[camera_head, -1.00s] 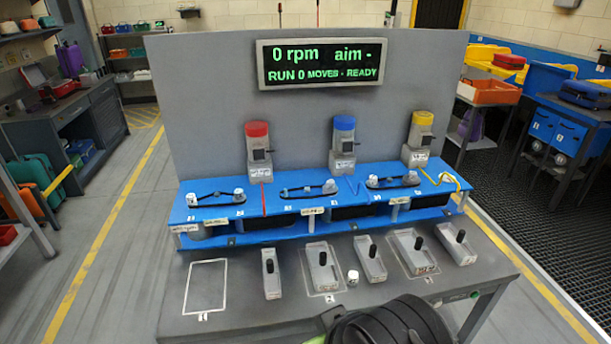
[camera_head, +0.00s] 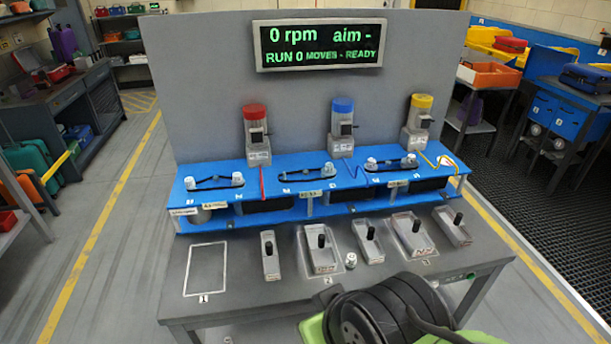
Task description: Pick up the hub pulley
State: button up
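A small silvery round piece (camera_head: 350,260) sits on the grey bench top, just right of the lever block in outline 2; it looks like the hub pulley, but it is too small to be sure. Other small pulleys with belts (camera_head: 318,172) are mounted on the blue deck (camera_head: 290,195). My arm, black and green, shows at the bottom right, in front of the bench's front edge. My gripper is not visible in this view.
Several grey lever blocks (camera_head: 271,262) stand along the bench top (camera_head: 250,290). Outline 1 (camera_head: 206,270) at the left is empty. Red, blue and yellow capped motors (camera_head: 342,118) stand behind the deck. A display (camera_head: 318,46) reads 0 rpm, READY.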

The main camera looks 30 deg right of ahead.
aim_at(328, 170)
jog(key=i+l+z, duration=0.25)
jog(key=i+l, duration=0.15)
jog(key=i+l+z, duration=0.3)
jog(key=i+l, duration=0.1)
jog(key=i, duration=0.05)
